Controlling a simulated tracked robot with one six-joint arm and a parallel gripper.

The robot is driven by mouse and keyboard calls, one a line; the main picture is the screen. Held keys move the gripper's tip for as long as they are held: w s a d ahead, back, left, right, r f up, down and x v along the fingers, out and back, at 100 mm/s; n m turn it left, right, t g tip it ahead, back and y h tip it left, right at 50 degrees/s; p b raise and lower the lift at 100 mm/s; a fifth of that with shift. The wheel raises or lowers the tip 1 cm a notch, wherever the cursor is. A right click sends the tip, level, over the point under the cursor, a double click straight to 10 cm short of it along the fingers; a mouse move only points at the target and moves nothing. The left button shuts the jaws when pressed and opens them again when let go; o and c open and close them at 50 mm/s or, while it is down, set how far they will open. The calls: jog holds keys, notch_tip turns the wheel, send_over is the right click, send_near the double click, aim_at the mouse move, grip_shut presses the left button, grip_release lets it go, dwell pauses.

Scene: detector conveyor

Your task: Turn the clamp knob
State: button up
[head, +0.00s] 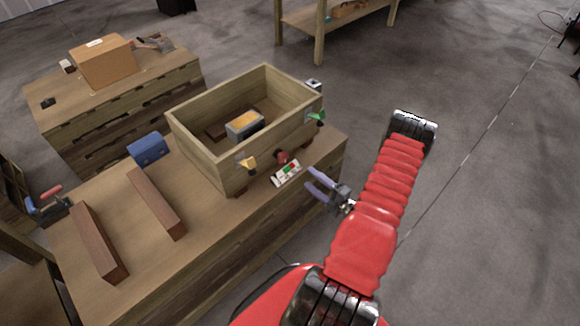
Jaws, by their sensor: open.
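The open wooden box (195,146) stands on the workbench and bears several coloured fittings. A yellow wing-shaped knob (248,163) sits at its near corner, and a green one (317,117) at its right corner. A dark red round knob (282,156) sits low on the side between them. I cannot tell which of these is the clamp knob. My gripper (308,177) is open and empty, beside the bench's right edge. Its purple-grey fingers point left toward the red knob and are apart from it.
A small white panel (286,174) with red and green buttons lies between the box and my gripper. A grey and yellow block (244,125) is inside the box. Two brown bars (157,203) and a blue case (149,149) lie left on the bench. The floor on the right is clear.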

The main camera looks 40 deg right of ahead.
aim_at(285, 158)
jog(key=n, duration=1.9)
jog(key=shift+r+n, duration=0.25)
jog(key=shift+n, duration=0.05)
jog(key=shift+w, duration=0.1)
jog(key=w, duration=1.3)
jog(key=shift+w+a, duration=0.25)
jog(key=shift+w, duration=0.1)
jog(key=shift+c, duration=0.2)
